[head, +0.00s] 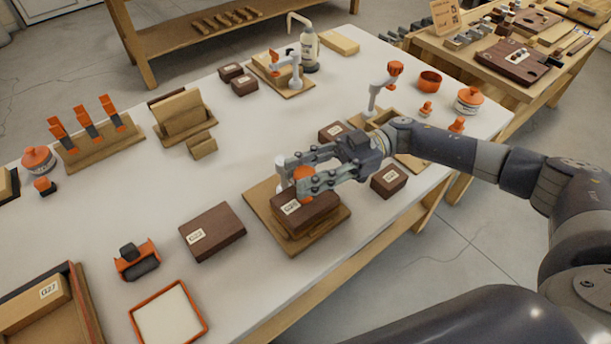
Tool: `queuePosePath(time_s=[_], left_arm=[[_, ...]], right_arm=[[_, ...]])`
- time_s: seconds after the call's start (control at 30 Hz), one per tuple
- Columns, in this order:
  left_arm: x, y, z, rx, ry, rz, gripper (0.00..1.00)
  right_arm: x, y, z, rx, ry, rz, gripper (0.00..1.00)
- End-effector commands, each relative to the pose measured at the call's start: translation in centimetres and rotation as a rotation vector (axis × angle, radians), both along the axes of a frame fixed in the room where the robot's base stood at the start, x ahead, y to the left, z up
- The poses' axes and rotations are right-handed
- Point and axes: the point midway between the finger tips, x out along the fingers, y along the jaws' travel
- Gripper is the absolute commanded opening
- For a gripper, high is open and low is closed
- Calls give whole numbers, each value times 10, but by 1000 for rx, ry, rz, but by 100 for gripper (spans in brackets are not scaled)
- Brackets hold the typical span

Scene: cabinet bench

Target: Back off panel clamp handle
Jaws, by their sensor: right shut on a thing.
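My right gripper (292,178) reaches in from the right. Its fingers are shut on the orange clamp handle (304,188), which shows between them. Below it a dark brown panel (318,216) with a white label lies on a lighter wooden board (262,204). The gripper hides most of the clamp's body, so I cannot tell whether its tip touches the panel. My left gripper is not in view.
A brown block (213,236) lies left of the board, and a smaller one (388,181) lies right of it. Another orange-topped clamp (381,84) stands behind my right arm. A similar clamp (288,68) and a pump bottle (309,50) stand farther back.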

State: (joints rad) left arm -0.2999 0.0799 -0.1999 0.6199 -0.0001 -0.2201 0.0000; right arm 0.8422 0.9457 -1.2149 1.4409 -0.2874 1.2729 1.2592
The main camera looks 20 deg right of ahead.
Motion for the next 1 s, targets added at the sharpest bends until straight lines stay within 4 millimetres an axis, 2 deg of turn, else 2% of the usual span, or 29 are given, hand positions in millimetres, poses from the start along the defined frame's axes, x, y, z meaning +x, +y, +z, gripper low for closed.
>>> queuePosePath(time_s=[0.6,0.63,0.7,1.0], left_arm=[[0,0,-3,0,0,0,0],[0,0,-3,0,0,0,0],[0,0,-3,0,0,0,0],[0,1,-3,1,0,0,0]], right_arm=[[0,1,2,6,-1,39,10],[0,1,2,6,-1,39,41],[0,1,2,5,-1,38,55],[0,0,1,3,0,38,55]])
